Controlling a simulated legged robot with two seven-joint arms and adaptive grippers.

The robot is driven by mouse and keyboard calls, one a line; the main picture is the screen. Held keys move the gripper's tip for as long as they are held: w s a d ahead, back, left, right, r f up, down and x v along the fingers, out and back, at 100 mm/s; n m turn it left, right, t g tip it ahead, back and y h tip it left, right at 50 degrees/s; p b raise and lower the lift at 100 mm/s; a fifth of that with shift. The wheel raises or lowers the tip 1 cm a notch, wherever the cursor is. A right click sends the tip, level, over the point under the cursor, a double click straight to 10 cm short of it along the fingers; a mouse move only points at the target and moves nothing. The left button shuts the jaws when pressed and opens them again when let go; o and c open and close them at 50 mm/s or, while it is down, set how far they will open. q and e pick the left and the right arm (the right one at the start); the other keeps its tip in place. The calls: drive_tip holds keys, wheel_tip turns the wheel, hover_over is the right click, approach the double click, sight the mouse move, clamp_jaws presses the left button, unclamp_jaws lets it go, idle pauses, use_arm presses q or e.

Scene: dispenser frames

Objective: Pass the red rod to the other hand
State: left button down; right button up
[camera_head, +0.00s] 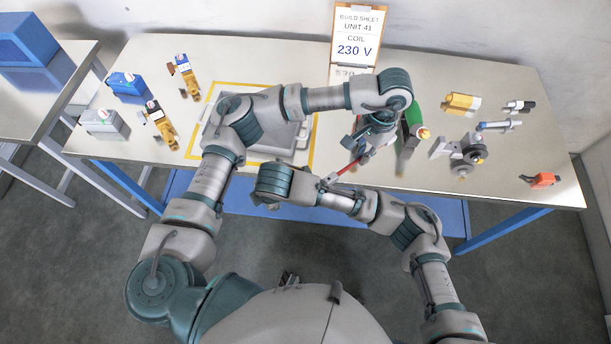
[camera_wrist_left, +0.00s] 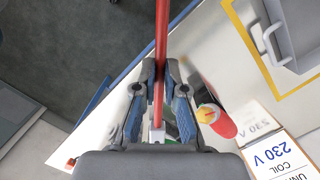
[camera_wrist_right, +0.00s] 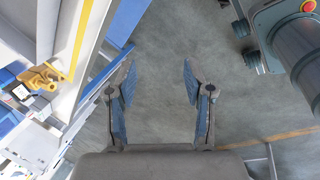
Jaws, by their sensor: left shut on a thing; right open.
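My left gripper (camera_head: 364,142) is shut on the red rod (camera_head: 346,167), over the table's front edge. In the left wrist view the red rod (camera_wrist_left: 162,35) runs between the fingers of my left gripper (camera_wrist_left: 160,78), with a silver end (camera_wrist_left: 157,135) near the palm. In the head view the rod slants down-left toward my right forearm, and its lower end is close to that arm in the picture; I cannot tell whether they touch. My right gripper (camera_wrist_right: 158,82) is open and empty above the floor in the right wrist view; its fingers are mostly hidden in the head view.
The table (camera_head: 520,110) holds a grey tray (camera_head: 302,140) inside yellow tape, partly behind my left arm. A build sheet (camera_head: 356,35) stands behind. Several small parts lie at both sides.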

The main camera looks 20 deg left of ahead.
sight(333, 177)
use_arm(q)
drive_tip(key=shift+a, duration=0.3)
drive_tip(key=shift+d, duration=0.1)
use_arm(e)
drive_tip(key=d+r+t+h, duration=0.3)
drive_tip(key=d+r+h, duration=0.15)
drive_tip(key=r, duration=0.35)
drive_tip(key=d+r+t+h, duration=0.3)
drive_tip(key=d+r, duration=0.3)
drive_tip(key=r, duration=0.3)
use_arm(q)
drive_tip(key=shift+d, duration=0.1)
use_arm(e)
drive_tip(key=shift+n, duration=0.4)
drive_tip(key=x, duration=1.2)
drive_tip(key=shift+d+f, duration=0.1)
drive_tip(key=shift+d, duration=0.1)
drive_tip(key=shift+s, duration=0.1)
clamp_jaws()
use_arm(q)
drive_tip(key=c, duration=1.2)
unclamp_jaws()
drive_tip(key=shift+o, duration=0.2)
